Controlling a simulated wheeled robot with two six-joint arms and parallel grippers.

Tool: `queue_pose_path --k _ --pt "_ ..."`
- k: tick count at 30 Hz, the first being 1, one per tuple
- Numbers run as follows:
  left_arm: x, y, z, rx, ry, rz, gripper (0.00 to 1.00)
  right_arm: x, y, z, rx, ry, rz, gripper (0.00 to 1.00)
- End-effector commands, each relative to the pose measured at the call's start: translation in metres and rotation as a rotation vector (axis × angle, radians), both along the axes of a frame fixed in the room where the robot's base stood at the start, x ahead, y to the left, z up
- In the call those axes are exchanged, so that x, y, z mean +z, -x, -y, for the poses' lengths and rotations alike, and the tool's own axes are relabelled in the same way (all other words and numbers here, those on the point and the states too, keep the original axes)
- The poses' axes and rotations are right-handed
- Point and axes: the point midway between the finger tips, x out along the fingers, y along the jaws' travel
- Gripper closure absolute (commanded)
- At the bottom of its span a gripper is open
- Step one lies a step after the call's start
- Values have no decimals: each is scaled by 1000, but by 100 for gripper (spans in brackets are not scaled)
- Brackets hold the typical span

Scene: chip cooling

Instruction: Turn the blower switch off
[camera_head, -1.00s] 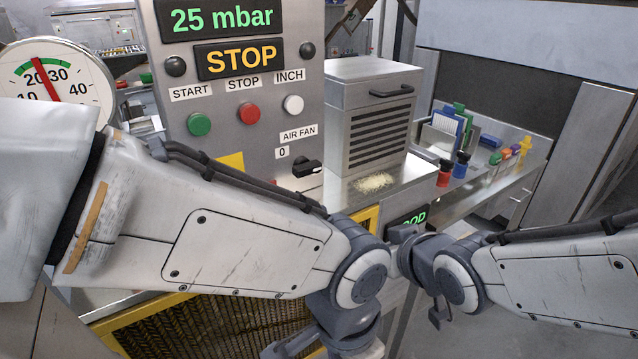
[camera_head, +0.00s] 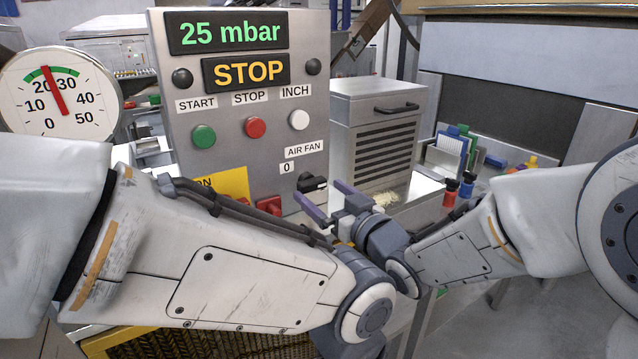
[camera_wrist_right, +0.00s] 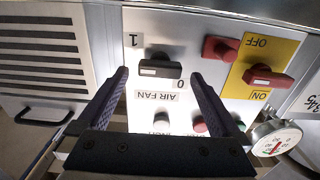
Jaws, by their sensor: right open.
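The AIR FAN switch, a black rotary knob (camera_head: 312,184), sits on the grey control panel's lower right, beside its 0 label. The wrist view shows the knob (camera_wrist_right: 160,69) with its bar lying sideways, between the 1 and 0 labels. My right gripper (camera_head: 318,190) is open and empty, its purple fingers pointing at the panel just in front of the knob. In the wrist view its fingers (camera_wrist_right: 159,75) stand on either side of the knob, apart from it. My left gripper is out of view below; only the left arm shows.
A red-handled switch (camera_wrist_right: 268,77) on a yellow OFF/ON plate is close to the knob in the wrist view. START (camera_head: 203,136), STOP (camera_head: 255,127) and INCH (camera_head: 298,120) buttons sit above. A vented metal box (camera_head: 383,140) stands right of the panel. My left arm crosses below the panel.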

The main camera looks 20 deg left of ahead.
Motion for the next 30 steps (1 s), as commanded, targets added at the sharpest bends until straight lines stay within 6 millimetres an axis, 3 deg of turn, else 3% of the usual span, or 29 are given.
queue_pose_path --k 6,16,22,23,30 --pt "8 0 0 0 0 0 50 1 -14 -18 0 0 0 0" --pt "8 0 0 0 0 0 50 0 -16 -21 0 1 0 0" --pt "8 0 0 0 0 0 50 0 -16 -21 0 1 -1 76" --pt "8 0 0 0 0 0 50 0 -16 -21 0 1 -1 81" --pt "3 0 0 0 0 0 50 -2 -16 -21 0 14 17 81"
